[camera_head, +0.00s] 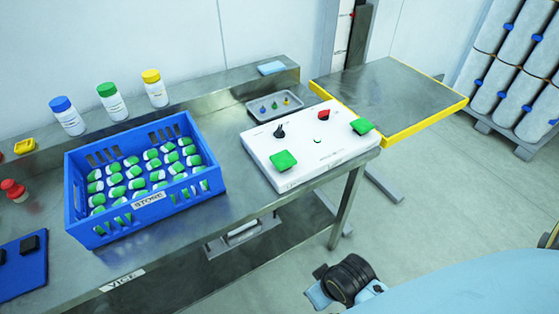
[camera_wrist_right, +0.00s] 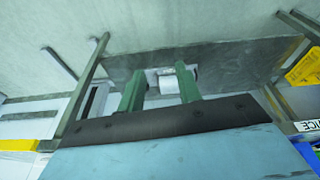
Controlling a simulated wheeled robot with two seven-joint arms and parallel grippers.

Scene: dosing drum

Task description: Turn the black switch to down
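The black switch (camera_head: 279,131) is a small knob on the upper left of the white control box (camera_head: 310,148), which sits on the steel bench. Its pointer looks tilted, but its exact setting is too small to tell. My right gripper (camera_wrist_right: 160,72) shows in the right wrist view with its two green fingers apart and nothing held between them. My right arm comes in at the lower right of the head view. My left gripper is not in view.
The box also carries a red knob (camera_head: 323,115) and green pads (camera_head: 284,160). A blue crate (camera_head: 146,206) of green-and-white items stands left of it. A small metal tray (camera_head: 255,113) lies behind. A yellow-edged platform (camera_head: 385,95) is at the right. Floor before the box is open.

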